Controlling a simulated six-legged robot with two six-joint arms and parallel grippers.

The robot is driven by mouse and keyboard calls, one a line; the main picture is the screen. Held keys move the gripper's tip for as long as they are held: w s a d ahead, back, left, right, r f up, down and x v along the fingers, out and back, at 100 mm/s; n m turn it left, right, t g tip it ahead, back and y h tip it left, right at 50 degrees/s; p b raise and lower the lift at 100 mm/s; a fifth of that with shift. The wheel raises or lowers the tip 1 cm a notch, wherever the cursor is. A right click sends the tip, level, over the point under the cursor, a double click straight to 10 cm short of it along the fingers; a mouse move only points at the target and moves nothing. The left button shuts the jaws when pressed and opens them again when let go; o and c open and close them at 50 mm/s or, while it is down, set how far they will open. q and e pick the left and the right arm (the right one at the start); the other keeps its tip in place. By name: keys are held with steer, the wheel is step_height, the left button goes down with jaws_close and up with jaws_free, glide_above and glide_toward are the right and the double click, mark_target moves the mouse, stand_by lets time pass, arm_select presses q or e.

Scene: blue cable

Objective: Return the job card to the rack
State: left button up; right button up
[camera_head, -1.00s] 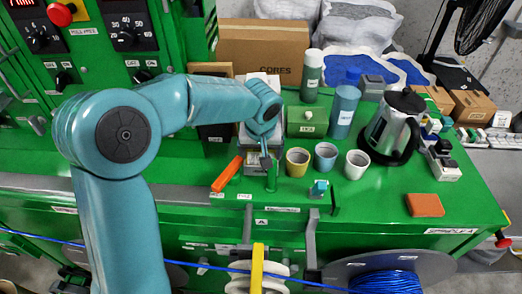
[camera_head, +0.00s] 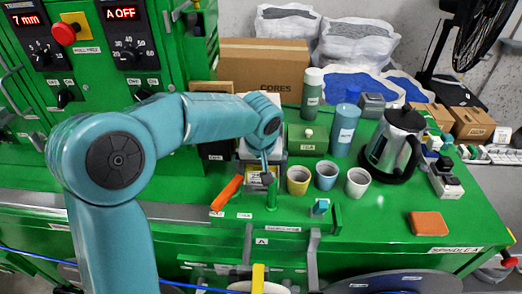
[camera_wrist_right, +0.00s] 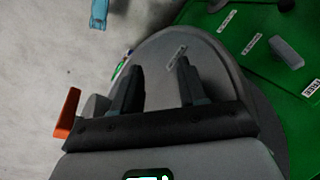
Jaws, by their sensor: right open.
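My left arm reaches in from the left in the head view, and its gripper (camera_head: 267,176) points down in front of a small grey holder (camera_head: 248,152). A pale, yellowish card-like piece (camera_head: 254,170) shows at the holder beside the fingers; I cannot tell whether it is the job card or whether the fingers touch it. The left fingers are too small and covered to judge. My right gripper (camera_wrist_right: 155,88) is open and empty in the right wrist view, above a grey round disc (camera_wrist_right: 205,55). No rack is clearly identifiable.
Near the left gripper are an orange bar (camera_head: 226,193) and three cups, the nearest cream (camera_head: 298,180). A kettle (camera_head: 393,145), blue canister (camera_head: 345,128) and brown pad (camera_head: 428,223) stand on the green bench. The bench is clear around the pad.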

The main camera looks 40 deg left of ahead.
arm_select(q)
steer(key=v, duration=1.4)
steer(key=shift+r, duration=0.35)
steer(key=shift+s+d, duration=0.15)
steer(key=shift+s, duration=0.05)
